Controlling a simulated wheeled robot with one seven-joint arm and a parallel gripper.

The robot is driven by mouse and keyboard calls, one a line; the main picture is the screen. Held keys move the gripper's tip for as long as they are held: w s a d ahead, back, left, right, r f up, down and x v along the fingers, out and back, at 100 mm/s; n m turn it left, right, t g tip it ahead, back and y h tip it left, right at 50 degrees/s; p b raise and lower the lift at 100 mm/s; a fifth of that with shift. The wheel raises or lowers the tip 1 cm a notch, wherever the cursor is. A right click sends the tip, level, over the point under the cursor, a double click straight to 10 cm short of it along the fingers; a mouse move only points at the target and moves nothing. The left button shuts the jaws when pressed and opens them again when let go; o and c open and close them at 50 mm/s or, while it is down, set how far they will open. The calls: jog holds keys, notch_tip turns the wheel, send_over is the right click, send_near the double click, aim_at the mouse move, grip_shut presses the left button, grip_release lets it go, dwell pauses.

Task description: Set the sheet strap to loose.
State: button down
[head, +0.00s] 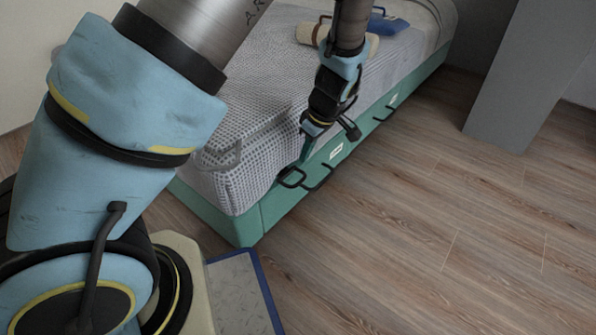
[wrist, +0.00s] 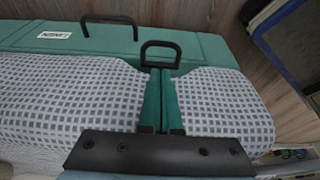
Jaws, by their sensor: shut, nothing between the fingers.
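No part is clearly marked as the sheet strap. A black loop (head: 292,178) stands out from the upper edge of the teal bed base (head: 231,224), beside the mattress. It also shows in the wrist view (wrist: 160,44). A grey loop (head: 219,158) is on the near end of the patterned mattress (head: 270,110); I cannot tell which loop belongs to the strap. My gripper (head: 303,159) is shut and empty, pointing down at the mattress's side. In the wrist view its teal fingertips (wrist: 160,72) lie just short of the black loop; contact cannot be told.
A larger black drawer handle (head: 320,182) and a white label (head: 336,150) are on the bed base close by. A second handle (head: 385,112) is farther along. A cream roll (head: 312,34) and a blue item (head: 388,25) lie on the bed.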

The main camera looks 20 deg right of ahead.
jog(key=b+x, duration=0.5)
jog(key=x, duration=0.5)
jog(key=s+d+p, duration=0.3)
jog(key=s+p, duration=0.1)
jog(key=s, duration=0.2)
jog(key=shift+s+d, duration=0.4)
